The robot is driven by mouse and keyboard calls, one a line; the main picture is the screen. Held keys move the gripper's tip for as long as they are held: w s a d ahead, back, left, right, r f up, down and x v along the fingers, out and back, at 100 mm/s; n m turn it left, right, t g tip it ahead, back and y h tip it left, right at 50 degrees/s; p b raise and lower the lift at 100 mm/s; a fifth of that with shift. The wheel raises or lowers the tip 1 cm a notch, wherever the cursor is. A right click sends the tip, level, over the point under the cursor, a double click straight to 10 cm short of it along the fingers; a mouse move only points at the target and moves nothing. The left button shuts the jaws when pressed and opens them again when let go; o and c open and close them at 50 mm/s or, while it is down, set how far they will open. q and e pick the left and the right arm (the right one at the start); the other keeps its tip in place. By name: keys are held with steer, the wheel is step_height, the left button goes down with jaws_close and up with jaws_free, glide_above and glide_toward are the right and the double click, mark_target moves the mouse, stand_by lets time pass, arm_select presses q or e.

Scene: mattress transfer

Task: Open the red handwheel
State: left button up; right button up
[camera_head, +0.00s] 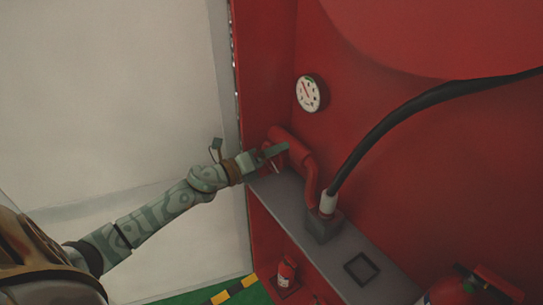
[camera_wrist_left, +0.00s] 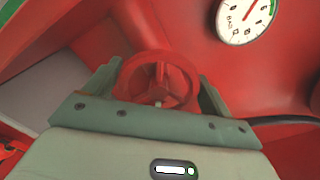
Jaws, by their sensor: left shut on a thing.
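The red handwheel (camera_wrist_left: 158,80) is a spoked ring on the red pipe (camera_head: 309,170) inside the red cabinet. In the left wrist view it sits between the two fingers of my left gripper (camera_wrist_left: 158,92), one finger on each side of the rim. In the head view my left gripper (camera_head: 274,154) reaches in from the left at the pipe, and it mostly hides the wheel. My left gripper is shut on the handwheel. My right gripper is not in view.
A round gauge (camera_head: 311,94) hangs on the red wall above the pipe. A black hose (camera_head: 400,118) rises from a grey block (camera_head: 322,226) on the grey shelf (camera_head: 283,190). Red extinguishers (camera_head: 287,271) stand low. A pale wall panel (camera_head: 120,100) fills the left.

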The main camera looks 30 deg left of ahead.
arm_select(q)
steer(key=shift+s+f+m, duration=0.1)
steer(key=shift+f+m, duration=0.1)
steer(key=shift+m, duration=0.2)
steer(key=o, duration=0.9)
steer(key=shift+r, duration=0.1)
steer(key=shift+c, duration=0.2)
steer(key=shift+s, duration=0.1)
steer(key=v, duration=1.6)
